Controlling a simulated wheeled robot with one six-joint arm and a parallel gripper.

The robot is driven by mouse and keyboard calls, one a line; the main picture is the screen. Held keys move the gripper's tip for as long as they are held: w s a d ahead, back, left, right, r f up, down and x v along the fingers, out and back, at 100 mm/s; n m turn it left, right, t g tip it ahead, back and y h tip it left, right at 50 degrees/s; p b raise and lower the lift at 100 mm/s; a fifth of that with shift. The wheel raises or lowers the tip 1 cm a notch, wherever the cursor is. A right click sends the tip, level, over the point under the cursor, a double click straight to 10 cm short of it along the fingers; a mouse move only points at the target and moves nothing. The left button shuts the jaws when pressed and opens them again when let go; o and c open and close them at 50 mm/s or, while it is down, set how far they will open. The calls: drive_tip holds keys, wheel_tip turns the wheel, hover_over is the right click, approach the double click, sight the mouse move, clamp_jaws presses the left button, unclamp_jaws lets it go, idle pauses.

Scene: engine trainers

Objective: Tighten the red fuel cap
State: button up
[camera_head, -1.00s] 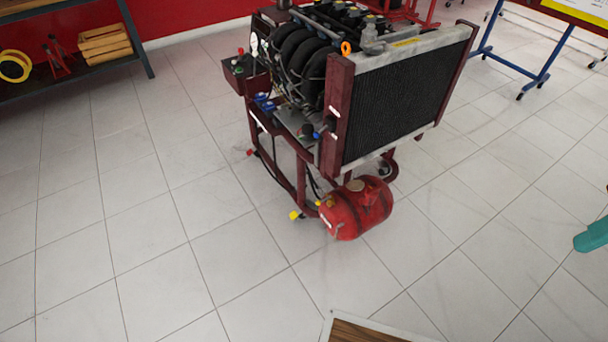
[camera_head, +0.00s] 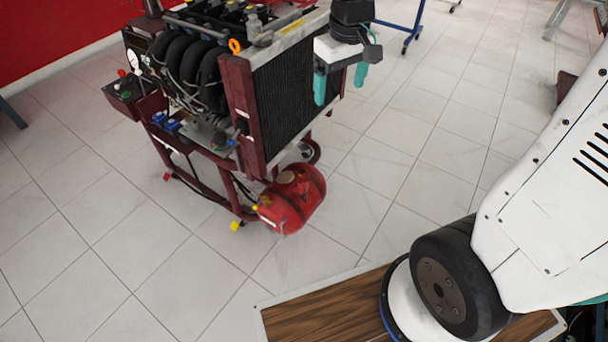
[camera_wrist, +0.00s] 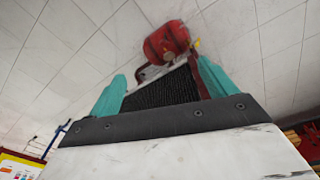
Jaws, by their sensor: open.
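A red fuel tank (camera_head: 293,203) hangs low at the front of the engine stand, below the radiator. A round tan disc (camera_head: 286,178) shows on its top; I cannot make out a separate red cap. My gripper (camera_head: 341,85) is open and empty, its teal fingers pointing down in front of the radiator's right side in the picture, above the tank's height. In the wrist view the tank (camera_wrist: 168,40) shows beyond the open gripper (camera_wrist: 162,76), with the dark radiator between the fingers.
The engine stand carries a dark radiator (camera_head: 292,98), an engine with black hoses (camera_head: 190,65) and a control box (camera_head: 128,95) at left. A wood-topped board (camera_head: 330,310) lies at the bottom, beside my arm. The tiled floor (camera_head: 120,230) is clear around the stand.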

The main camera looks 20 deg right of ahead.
drive_tip(key=w+f+n, duration=0.2)
drive_tip(key=w+f, duration=0.7)
drive_tip(key=f, duration=0.2)
hover_over(304, 177)
drive_tip(key=s, duration=0.2)
wheel_tip(304, 177, down, 13)
drive_tip(key=f, duration=0.8)
drive_tip(key=w+f+n, duration=0.1)
drive_tip(key=f, duration=0.7)
drive_tip(key=w+f+n, duration=0.1)
drive_tip(key=f, duration=0.7)
drive_tip(key=shift+f+g, duration=0.15)
drive_tip(key=shift+g, duration=0.25)
drive_tip(key=c, duration=1)
